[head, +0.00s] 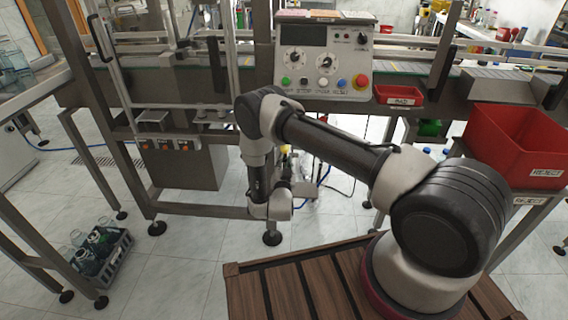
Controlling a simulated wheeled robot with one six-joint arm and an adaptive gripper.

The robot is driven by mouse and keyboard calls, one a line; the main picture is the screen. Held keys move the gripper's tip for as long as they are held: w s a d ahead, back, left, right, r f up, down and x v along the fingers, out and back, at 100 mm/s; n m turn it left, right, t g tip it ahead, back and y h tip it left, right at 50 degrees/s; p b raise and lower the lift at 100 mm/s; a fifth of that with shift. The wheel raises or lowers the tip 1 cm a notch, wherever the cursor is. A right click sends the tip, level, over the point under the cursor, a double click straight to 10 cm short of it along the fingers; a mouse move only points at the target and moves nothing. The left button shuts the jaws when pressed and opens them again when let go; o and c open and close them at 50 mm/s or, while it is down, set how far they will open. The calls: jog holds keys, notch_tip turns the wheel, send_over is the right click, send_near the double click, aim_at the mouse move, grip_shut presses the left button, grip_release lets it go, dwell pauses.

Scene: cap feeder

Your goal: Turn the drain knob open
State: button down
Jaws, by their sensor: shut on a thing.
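My arm reaches across the middle of the head view, and its wrist bends down below the control panel. My gripper (303,186) shows only in small part, just right of the wrist and under the conveyor machine. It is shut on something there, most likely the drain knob. The knob itself cannot be made out; the wrist and gripper hide that spot. How far the knob is turned cannot be told.
The control panel (323,58) with dials and coloured buttons is above my arm. A large red bin (515,150) and a small red tray (398,95) are at right. A crate of glass jars (98,255) stands on the floor at left. Metal frame legs flank the open tiled floor.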

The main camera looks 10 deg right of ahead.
jog(key=m, duration=1.1)
jog(key=shift+f+m+h, duration=0.1)
jog(key=shift+m+h, duration=0.2)
jog(key=shift+m, duration=0.1)
dwell(0.3)
jog(key=c, duration=1.3)
grip_release()
jog(key=shift+s, duration=0.1)
jog(key=v, duration=1.2)
jog(key=shift+f, duration=0.1)
